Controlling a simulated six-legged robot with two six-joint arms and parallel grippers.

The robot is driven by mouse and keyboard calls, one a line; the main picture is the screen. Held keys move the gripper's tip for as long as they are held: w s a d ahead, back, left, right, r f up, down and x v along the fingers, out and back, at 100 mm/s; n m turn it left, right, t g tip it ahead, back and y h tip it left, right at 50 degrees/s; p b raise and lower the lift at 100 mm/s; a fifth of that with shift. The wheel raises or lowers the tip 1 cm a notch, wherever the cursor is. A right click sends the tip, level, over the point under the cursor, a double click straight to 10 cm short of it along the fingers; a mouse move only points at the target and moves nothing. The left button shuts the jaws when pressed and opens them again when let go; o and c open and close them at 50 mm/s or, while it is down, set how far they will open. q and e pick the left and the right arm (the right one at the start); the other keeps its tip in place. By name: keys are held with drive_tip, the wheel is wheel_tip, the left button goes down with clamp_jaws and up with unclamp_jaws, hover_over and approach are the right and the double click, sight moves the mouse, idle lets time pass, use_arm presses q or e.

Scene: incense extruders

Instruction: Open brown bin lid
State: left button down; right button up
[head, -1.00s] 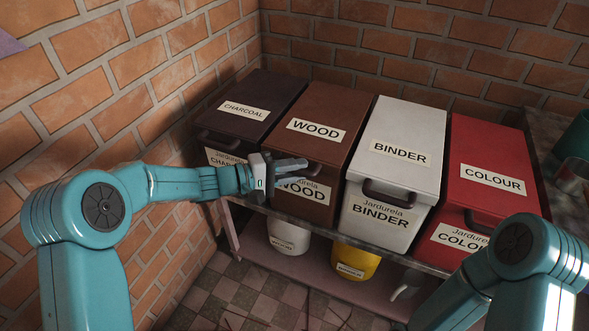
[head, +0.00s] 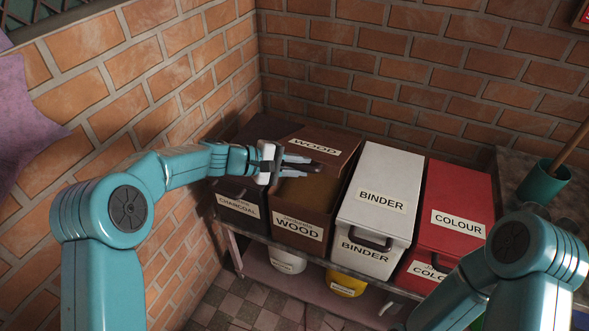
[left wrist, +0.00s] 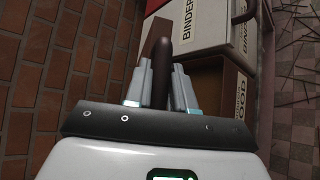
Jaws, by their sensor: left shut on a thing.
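The brown bin (head: 315,222), labelled WOOD, stands between the dark charcoal bin and the white bin. Its brown lid (head: 342,146) is raised at the front and tilted, and brown contents (head: 305,193) show in the gap beneath. My left gripper (head: 302,164) is shut on the dark lid handle (head: 318,168) at the lid's front edge. In the left wrist view the handle (left wrist: 160,62) runs between the two fingers, with the open bin (left wrist: 222,85) beside them. My right arm shows at the lower right of the head view, but its gripper is out of view.
The white BINDER bin (head: 373,170) and red COLOUR bin (head: 455,190) stand shut to the right. The dark charcoal bin (head: 232,190) is close on the left, partly behind my arm. A brick wall is behind, and pots stand on a lower shelf.

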use_arm(q)
drive_tip(key=w+r+p, duration=0.1)
drive_tip(key=r+p, duration=0.1)
drive_tip(key=r, duration=0.1)
drive_tip(key=w+r+p, duration=0.1)
drive_tip(key=r, duration=0.1)
drive_tip(key=shift+w+d+r, duration=0.25)
drive_tip(key=shift+w+d, duration=0.1)
drive_tip(key=shift+d, duration=0.05)
drive_tip(key=shift+w+d+r+p, duration=0.15)
drive_tip(key=shift+w+r+p, duration=0.15)
drive_tip(key=shift+w+r, duration=0.2)
use_arm(e)
drive_tip(key=shift+r, duration=2.35)
use_arm(q)
drive_tip(key=c, duration=1.1)
unclamp_jaws()
drive_tip(key=shift+f, duration=0.1)
drive_tip(key=shift+s, duration=0.1)
use_arm(e)
drive_tip(key=shift+f, duration=0.1)
use_arm(q)
drive_tip(key=shift+s+a, duration=0.1)
drive_tip(key=shift+a, duration=0.25)
drive_tip(key=shift+b+v, duration=1.75)
drive_tip(key=shift+v, duration=6.1)
use_arm(e)
drive_tip(key=shift+f, duration=1.7)
